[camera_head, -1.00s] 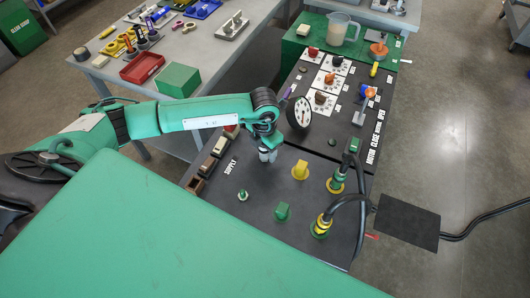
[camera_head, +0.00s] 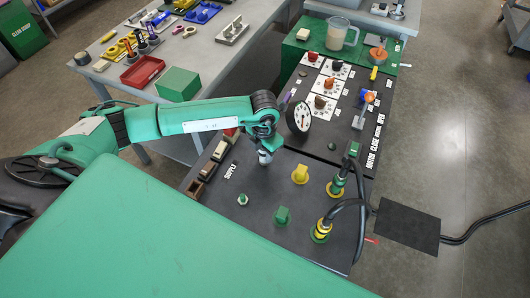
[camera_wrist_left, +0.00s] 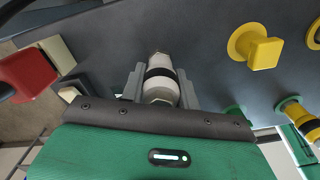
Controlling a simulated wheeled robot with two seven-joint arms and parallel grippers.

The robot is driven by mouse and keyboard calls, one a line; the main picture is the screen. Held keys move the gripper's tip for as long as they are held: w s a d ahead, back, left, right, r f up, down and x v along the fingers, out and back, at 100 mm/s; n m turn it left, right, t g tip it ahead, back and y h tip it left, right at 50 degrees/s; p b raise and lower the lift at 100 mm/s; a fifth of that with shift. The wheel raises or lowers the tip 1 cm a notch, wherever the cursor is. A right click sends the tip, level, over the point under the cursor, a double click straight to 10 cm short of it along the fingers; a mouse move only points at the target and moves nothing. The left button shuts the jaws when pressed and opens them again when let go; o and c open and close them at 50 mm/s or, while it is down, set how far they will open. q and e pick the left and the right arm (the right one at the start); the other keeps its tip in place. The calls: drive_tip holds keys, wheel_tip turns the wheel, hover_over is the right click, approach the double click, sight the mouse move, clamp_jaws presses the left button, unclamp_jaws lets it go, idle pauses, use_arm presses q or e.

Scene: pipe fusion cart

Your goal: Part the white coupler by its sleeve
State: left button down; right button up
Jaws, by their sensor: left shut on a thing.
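The white coupler (camera_wrist_left: 160,78) stands between my left gripper's two grey fingers in the left wrist view. It has a white body with a black band around its middle and a metallic end at the top. My left gripper (camera_head: 265,156) is over the dark panel in the head view, right of the SUPPLY label, and is shut on the coupler. In the head view the coupler is small and mostly hidden by the gripper; only a pale bit shows below it. Whether its two halves are joined is not clear. My right gripper is in neither view.
A yellow knob (camera_head: 300,174) stands close right of my gripper. A green knob (camera_head: 282,215) and a small white-green fitting (camera_head: 242,199) are nearer. A round gauge (camera_head: 298,117) is just behind. Cabled connectors (camera_head: 320,231) stand at the right, and several rocker switches (camera_head: 209,168) at the left.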

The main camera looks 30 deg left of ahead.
use_arm(q)
drive_tip(key=shift+r+p, duration=1.2)
drive_tip(key=shift+r, duration=1.45)
drive_tip(key=shift+f, duration=0.1)
